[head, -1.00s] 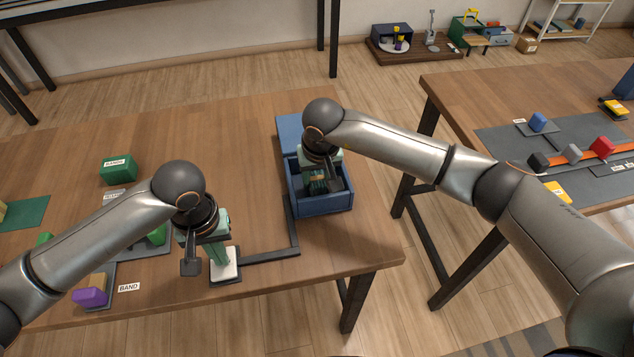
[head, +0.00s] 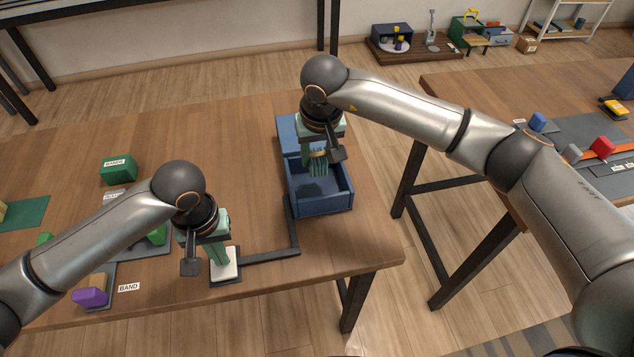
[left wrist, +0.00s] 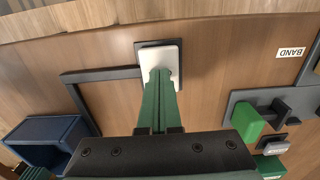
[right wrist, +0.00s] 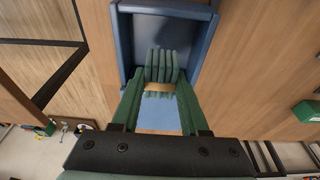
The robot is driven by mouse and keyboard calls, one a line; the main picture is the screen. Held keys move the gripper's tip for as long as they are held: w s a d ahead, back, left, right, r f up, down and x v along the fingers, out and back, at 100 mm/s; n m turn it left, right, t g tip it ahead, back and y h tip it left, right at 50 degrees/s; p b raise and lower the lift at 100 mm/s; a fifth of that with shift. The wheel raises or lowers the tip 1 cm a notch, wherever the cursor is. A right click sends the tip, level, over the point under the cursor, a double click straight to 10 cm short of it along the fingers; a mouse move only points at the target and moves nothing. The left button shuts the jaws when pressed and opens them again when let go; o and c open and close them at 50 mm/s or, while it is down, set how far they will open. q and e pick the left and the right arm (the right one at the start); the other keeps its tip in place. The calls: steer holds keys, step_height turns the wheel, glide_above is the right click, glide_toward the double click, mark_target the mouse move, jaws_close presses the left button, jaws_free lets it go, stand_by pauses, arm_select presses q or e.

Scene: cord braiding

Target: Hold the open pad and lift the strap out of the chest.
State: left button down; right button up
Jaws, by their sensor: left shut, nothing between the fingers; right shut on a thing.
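The pad (head: 231,273) is a white square on a dark base, joined by a dark bar to the blue chest (head: 332,207). My left gripper (head: 223,274) is shut with nothing between its fingers, its tips pressed down on the pad; the left wrist view also shows them on the white pad (left wrist: 172,58). The strap is a bundle of green strips with a tan band (right wrist: 158,87), seen in the right wrist view. My right gripper (head: 318,160) is shut on it above the open chest. The chest's inside (right wrist: 165,30) looks empty where it shows.
A green block labelled BANDS (head: 118,169) and a purple block (head: 90,296) by a BAND label stand on the left of the table. The dark bar (head: 270,255) runs between pad and chest. A second table (head: 450,95) stands to the right, across a gap.

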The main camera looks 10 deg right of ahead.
mark_target(317, 156)
arm_select(q)
steer(key=shift+f, duration=0.1)
arm_select(e)
steer(key=shift+w+v, duration=0.25)
steer(key=shift+v, duration=0.75)
steer(key=shift+r, duration=0.1)
